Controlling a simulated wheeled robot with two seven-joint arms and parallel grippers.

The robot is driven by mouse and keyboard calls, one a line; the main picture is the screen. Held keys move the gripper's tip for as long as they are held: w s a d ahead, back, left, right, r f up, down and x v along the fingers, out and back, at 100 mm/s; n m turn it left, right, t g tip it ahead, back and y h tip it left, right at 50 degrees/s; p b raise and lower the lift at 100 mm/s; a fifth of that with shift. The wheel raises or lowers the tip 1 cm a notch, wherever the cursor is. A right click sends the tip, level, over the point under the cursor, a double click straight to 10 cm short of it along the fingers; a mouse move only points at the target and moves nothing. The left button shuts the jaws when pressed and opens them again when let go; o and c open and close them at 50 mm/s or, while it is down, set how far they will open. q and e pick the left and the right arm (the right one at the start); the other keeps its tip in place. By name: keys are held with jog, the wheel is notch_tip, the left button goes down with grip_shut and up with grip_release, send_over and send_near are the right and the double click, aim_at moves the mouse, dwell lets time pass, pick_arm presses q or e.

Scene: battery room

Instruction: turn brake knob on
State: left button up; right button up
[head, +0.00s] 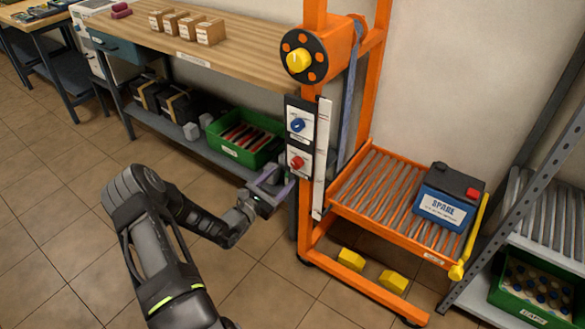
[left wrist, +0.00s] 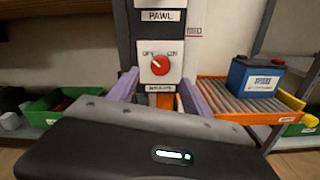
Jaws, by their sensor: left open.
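The red knob (head: 296,161) sits on the lower white plate of the orange lift's upright. In the left wrist view the red knob (left wrist: 160,65) lies under OFF and ON marks, its pale pointer slanting to the upper left, toward OFF. The small label (left wrist: 160,88) under it is hard to read. A blue knob (head: 297,125) is on the plate above, and a PAWL label (left wrist: 160,15) shows between the two. My left gripper (head: 275,180) is open and empty, just short of the red knob and slightly below it, its purple fingers spread to either side. My right gripper is out of view.
The orange lift (head: 308,225) carries a roller tray with a blue SPARE battery (head: 448,197). A wooden bench (head: 240,62) and a green bin (head: 245,152) on its lower shelf stand to the left. A grey rack (head: 500,215) stands right. Floor is clear in front.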

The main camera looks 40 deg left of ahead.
aim_at(295, 165)
pick_arm(q)
jog(key=w, duration=0.7)
jog(key=shift+c, duration=0.3)
grip_shut()
